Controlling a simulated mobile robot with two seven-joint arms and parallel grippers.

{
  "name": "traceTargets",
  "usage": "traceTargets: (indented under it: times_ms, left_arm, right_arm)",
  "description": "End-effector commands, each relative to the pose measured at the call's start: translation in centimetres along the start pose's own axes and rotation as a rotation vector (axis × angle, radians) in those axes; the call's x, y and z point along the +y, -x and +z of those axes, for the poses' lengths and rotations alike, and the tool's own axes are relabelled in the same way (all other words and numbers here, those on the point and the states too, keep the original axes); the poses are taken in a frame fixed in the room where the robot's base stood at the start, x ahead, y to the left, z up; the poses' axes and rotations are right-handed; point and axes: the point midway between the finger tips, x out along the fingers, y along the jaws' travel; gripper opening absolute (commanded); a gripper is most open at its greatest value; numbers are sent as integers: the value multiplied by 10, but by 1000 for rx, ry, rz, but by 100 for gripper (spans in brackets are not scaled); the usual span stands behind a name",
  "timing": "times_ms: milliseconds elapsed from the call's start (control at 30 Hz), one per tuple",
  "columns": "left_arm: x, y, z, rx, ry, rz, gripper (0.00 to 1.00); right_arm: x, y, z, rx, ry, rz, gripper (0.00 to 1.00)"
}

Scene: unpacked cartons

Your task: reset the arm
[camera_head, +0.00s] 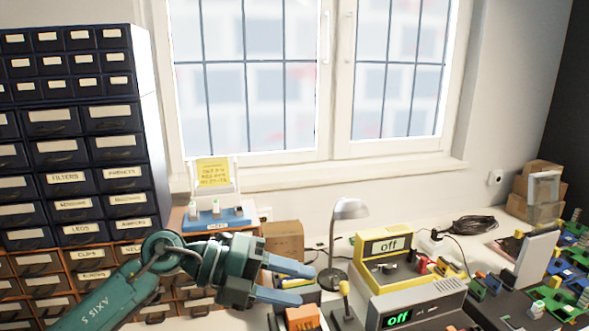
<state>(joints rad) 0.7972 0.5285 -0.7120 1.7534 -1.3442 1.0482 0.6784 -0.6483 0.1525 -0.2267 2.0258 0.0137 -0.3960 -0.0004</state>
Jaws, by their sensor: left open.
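My left arm comes in from the lower left, teal green. My right arm and gripper do not show.
A tall drawer cabinet (66,124) stands at the left. An orange block (302,317) is just below the fingers. Colourful parts crowd the right side.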

Motion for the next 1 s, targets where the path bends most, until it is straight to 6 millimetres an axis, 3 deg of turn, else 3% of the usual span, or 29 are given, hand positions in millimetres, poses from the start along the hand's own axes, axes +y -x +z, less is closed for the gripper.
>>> traceTargets:
  times_ms: [67,200,267,333,467,567,700,800,1000]
  left_arm:
    - [-28,-9,-8,-68,62,-260,48]
    - [-61,13,2,-277,235,-652,48]
    - [-62,31,10,-391,336,-788,48]
    - [-50,55,21,-538,477,-917,48]
    - [3,98,32,-838,785,-1062,48]
    - [66,122,23,-1075,1058,-1079,48]
    - [159,138,-23,-1370,1458,-959,48]
    - [206,138,-66,-1506,1687,-819,48]
    - [253,132,-138,-1631,1979,-563,48]
  right_arm:
    - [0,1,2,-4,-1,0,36]
    - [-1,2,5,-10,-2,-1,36]
    - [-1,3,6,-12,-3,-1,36]
    - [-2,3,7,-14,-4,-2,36]
    - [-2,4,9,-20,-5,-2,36]
    - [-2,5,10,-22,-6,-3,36]
    - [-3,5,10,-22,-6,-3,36]
    - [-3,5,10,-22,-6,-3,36]
    - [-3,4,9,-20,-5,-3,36]
